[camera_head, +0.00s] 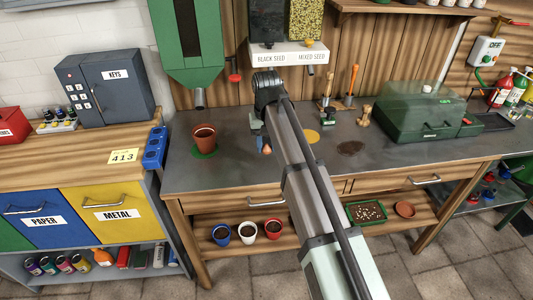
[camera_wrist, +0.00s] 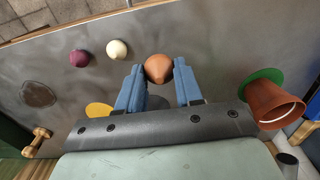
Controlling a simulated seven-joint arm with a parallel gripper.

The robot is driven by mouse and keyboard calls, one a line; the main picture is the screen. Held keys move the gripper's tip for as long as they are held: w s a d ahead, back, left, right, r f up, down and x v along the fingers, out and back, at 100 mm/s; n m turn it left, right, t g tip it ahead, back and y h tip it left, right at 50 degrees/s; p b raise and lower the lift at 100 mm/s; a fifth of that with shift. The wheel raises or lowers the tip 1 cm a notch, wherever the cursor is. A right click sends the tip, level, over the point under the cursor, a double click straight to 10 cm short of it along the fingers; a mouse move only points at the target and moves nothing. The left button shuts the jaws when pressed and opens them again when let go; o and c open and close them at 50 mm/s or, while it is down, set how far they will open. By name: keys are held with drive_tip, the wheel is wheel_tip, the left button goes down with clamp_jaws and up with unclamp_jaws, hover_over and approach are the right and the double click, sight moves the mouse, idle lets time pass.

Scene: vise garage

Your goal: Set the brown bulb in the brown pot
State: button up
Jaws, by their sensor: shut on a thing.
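My gripper (camera_wrist: 159,84) is shut on the brown bulb (camera_wrist: 159,68), which sits between the blue fingertips in the wrist view. In the head view the bulb (camera_head: 266,150) shows just below the gripper, over the grey bench top. The brown pot (camera_wrist: 274,103) stands at the right in the wrist view on a green disc (camera_wrist: 262,76). In the head view the pot (camera_head: 204,137) stands to the left of my gripper, upright, with dark soil inside. The bulb is apart from the pot.
A purple bulb (camera_wrist: 79,58) and a cream bulb (camera_wrist: 117,49) lie on the bench (camera_wrist: 210,30). A blue holder (camera_head: 155,148) stands left of the pot. A green seed dispenser (camera_head: 188,45) hangs above the pot. A green domed box (camera_head: 418,108) stands at the right.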

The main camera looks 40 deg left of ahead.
drive_tip(key=shift+r, duration=0.65)
drive_tip(key=shift+s+a, duration=0.3)
drive_tip(key=shift+s, duration=0.05)
drive_tip(key=s+a+r, duration=0.1)
drive_tip(key=a+r, duration=0.3)
drive_tip(key=a, duration=0.7)
drive_tip(key=s+a+r, duration=0.2)
drive_tip(key=a+r, duration=0.3)
drive_tip(key=a, duration=0.6)
drive_tip(key=shift+s+f, duration=0.1)
drive_tip(key=shift+f, duration=2.8)
